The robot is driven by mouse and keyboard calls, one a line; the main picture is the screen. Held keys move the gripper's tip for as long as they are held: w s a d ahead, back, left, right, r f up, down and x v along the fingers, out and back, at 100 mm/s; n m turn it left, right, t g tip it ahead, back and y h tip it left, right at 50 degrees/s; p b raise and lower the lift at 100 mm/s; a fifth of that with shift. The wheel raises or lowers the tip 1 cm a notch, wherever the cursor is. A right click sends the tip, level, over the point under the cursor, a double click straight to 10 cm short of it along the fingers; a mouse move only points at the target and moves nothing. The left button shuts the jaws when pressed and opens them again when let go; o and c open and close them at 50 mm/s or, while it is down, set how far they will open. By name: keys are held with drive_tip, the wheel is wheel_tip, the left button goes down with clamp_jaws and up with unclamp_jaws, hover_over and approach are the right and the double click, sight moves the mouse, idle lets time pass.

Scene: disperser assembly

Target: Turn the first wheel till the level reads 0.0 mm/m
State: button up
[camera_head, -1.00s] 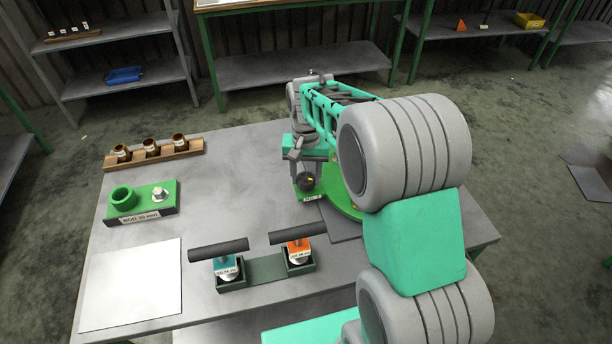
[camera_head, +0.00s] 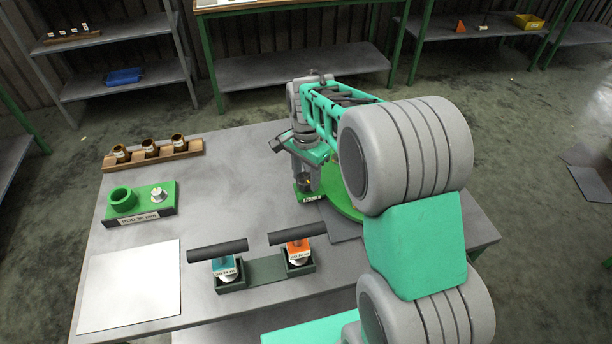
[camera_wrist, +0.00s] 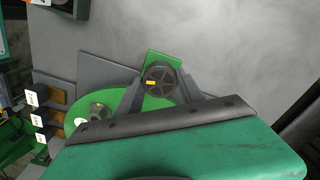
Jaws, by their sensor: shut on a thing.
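In the wrist view a dark spoked wheel (camera_wrist: 163,76) with a small yellow mark sits on a green foot (camera_wrist: 160,58) of the machine. My gripper (camera_wrist: 162,84) has its two fingers on either side of this wheel and is shut on it. In the head view my gripper (camera_head: 306,182) points down at the same green foot, and the wheel is mostly hidden between the fingers. The round green base (camera_head: 342,204) is partly hidden behind my arm. No level reading can be made out in either view.
Two handled tools, teal (camera_head: 224,265) and orange (camera_head: 298,248), stand in a dark green holder. A green block (camera_head: 150,205) with a ring, a wooden rack (camera_head: 155,158) of brown pieces and a white sheet (camera_head: 130,285) lie to the left. The table's middle is clear.

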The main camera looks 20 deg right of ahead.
sight(306, 178)
idle(0.4)
drive_tip(key=o, duration=1.4)
wheel_tip(306, 178, up, 8)
drive_tip(key=shift+f+b, duration=0.1)
drive_tip(key=shift+b, duration=0.35)
